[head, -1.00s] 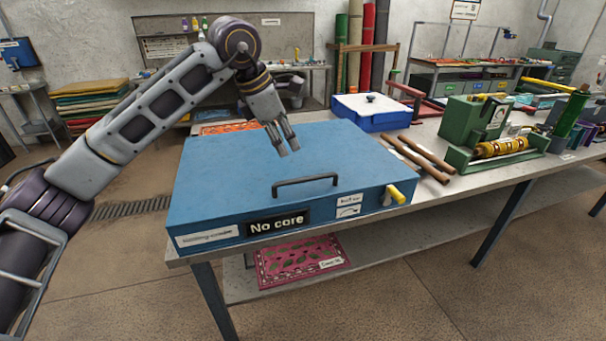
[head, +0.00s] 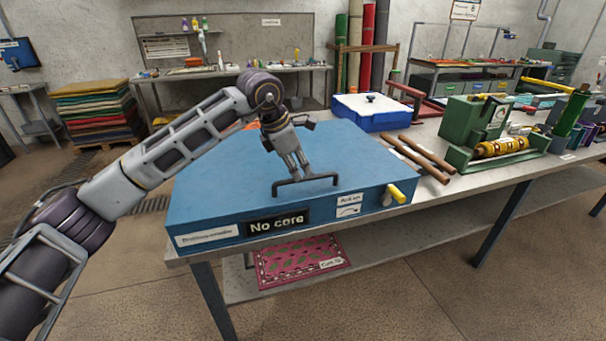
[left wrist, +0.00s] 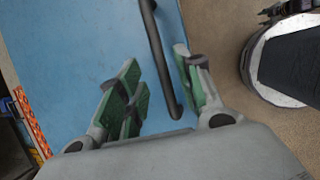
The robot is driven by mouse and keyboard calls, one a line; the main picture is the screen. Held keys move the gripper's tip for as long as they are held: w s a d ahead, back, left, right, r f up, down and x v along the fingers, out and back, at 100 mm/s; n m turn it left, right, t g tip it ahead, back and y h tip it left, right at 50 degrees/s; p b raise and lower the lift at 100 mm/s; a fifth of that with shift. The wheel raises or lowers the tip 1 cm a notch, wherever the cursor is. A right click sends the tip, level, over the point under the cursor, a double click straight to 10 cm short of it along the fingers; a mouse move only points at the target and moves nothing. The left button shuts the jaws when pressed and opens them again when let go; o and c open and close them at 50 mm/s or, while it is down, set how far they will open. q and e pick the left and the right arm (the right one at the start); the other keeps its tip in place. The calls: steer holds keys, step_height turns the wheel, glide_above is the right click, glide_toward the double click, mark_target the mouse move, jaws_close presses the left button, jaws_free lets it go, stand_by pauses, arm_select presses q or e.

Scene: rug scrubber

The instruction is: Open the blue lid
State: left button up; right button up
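The blue lid (head: 225,175) lies flat and shut on the workbench, with a "No core" label on the front face below it. Its dark bar handle (head: 318,180) stands near the front edge and also shows in the left wrist view (left wrist: 158,55). I cannot tell whether a finger touches the bar. My right gripper is in neither view.
A yellow knob (head: 395,194) sticks out at the box's front right corner. Wooden rods (head: 420,158), a white-and-blue box (head: 370,111) and a green machine (head: 495,145) stand to the right on the bench. A pink mat (head: 300,262) lies on the lower shelf.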

mark_target(305, 177)
arm_select(q)
steer(key=shift+x, duration=2.05)
jaws_close()
